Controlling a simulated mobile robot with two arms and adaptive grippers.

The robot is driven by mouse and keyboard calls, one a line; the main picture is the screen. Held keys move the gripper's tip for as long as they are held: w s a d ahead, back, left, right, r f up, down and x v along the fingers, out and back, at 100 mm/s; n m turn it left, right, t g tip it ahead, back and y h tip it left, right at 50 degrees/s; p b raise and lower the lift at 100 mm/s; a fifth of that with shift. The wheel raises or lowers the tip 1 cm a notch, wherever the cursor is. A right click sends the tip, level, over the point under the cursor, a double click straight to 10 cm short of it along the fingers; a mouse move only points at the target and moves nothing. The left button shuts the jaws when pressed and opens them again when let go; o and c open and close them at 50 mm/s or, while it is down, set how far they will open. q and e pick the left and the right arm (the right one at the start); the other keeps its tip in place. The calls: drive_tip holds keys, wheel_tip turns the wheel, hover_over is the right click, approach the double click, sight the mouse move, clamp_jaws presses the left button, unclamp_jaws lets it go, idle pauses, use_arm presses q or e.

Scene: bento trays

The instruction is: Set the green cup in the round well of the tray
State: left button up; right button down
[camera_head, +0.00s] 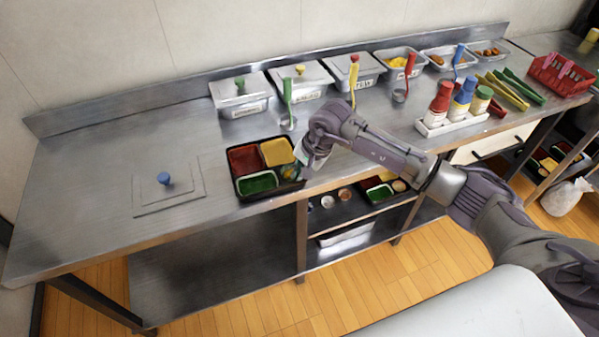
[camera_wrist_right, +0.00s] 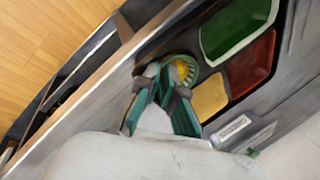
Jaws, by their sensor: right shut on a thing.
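The dark bento tray (camera_head: 233,178) lies near the counter's front edge, with a red, a yellow and a green square compartment. Its front right corner is mostly hidden by my right gripper (camera_head: 296,167) in the head view. In the right wrist view my right gripper (camera_wrist_right: 160,88) is shut on the green cup (camera_wrist_right: 190,62), which has a ridged rim and something yellow inside. My left gripper is not in view.
Lidded steel containers (camera_head: 240,95) and ladles with coloured handles (camera_head: 287,92) stand behind the tray. A white rack of bottles (camera_head: 450,122) is to the right. A flat lid with a blue knob (camera_head: 165,179) lies left. A lower shelf holds more trays (camera_head: 379,193).

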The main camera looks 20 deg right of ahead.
drive_tip(key=c, duration=1.2)
unclamp_jaws()
drive_tip(key=shift+c, duration=0.2)
